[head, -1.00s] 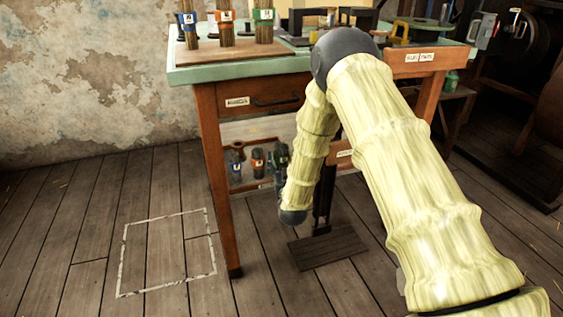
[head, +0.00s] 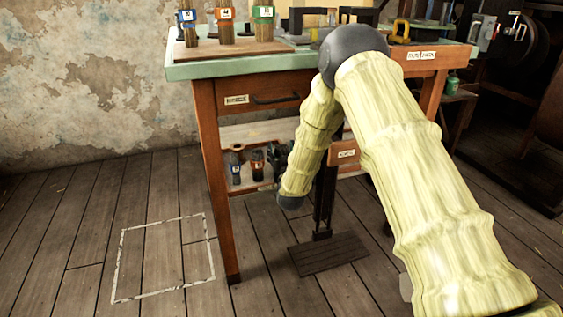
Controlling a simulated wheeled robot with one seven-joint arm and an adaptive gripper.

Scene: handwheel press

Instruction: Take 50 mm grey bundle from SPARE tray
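Under the green-topped bench, a low shelf tray (head: 249,187) holds a blue-banded bundle (head: 235,167) and an orange-banded bundle (head: 257,165), both upright. I take it for the SPARE tray, but its small label cannot be read. My gripper (head: 279,158) is a dark shape at the tray's right side, just right of the orange-banded bundle and partly behind my forearm. Its fingers are too small and dark to tell open from shut. I cannot pick out a grey bundle; that end of the tray is hidden by my gripper and arm.
The bench (head: 235,69) carries several banded bundles on a board (head: 232,50). Its front leg (head: 222,190) stands left of the tray. A dark pedal plate (head: 328,253) lies below my forearm. The floor by the white outline (head: 165,260) is clear.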

